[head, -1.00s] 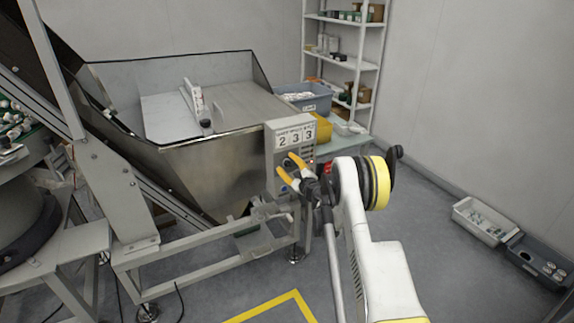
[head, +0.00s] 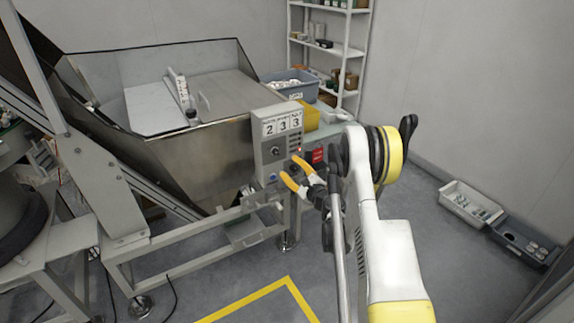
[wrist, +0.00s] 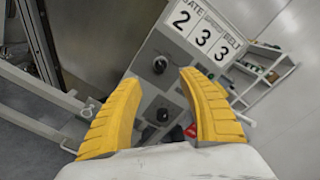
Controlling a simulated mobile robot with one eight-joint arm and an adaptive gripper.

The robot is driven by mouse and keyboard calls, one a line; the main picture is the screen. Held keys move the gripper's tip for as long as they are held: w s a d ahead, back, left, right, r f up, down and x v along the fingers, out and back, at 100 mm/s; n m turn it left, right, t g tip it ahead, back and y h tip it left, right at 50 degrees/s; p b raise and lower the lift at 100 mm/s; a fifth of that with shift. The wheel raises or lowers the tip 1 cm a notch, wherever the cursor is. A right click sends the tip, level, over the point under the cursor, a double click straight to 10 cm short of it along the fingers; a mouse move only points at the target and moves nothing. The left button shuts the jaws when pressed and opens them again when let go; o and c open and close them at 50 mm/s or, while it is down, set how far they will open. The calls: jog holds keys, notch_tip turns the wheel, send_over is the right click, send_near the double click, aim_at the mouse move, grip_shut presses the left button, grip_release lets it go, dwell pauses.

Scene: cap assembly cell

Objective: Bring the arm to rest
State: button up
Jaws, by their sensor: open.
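My gripper (head: 293,172) has yellow fingers that are spread apart with nothing between them. In the head view it is in front of the lower part of a grey control box (head: 275,139), which has a label reading 2 3 3, knobs and a small lit red light. In the wrist view my gripper (wrist: 160,110) is open, with the control box (wrist: 167,75) beyond the fingertips and two black knobs between them. The fingers appear apart from the box, though the exact gap is hard to tell. My white arm reaches up from the lower right of the head view.
A metal hopper (head: 200,145) on a grey frame stands left of the control box. A table behind carries a blue-grey bin (head: 291,88) and a yellow bin (head: 311,119). Shelves (head: 330,47) stand at the back. Trays (head: 470,203) lie on the floor at right. Yellow tape (head: 255,300) marks open floor.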

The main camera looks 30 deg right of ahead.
dwell(0.4)
jog(key=a+r+n+g+y, duration=0.3)
jog(key=a+r+n, duration=0.4)
jog(key=a+r, duration=0.35)
jog(key=s+a+r+n+g, duration=0.3)
jog(key=s+a+r+n, duration=0.55)
jog(key=a, duration=0.25)
jog(key=s+a+n+g+h, duration=0.1)
jog(key=s+a+n+g, duration=0.15)
jog(key=s, duration=0.55)
jog(key=s+a+n+g, duration=0.1)
jog(key=s+a+n, duration=0.15)
jog(key=s, duration=0.65)
jog(key=s+d+f+n+g+h, duration=0.1)
jog(key=s+n, duration=0.5)
jog(key=s, duration=0.7)
jog(key=shift+s+d+f+h, duration=0.25)
jog(key=shift+d+f+h, duration=0.2)
jog(key=shift+f+h, duration=0.4)
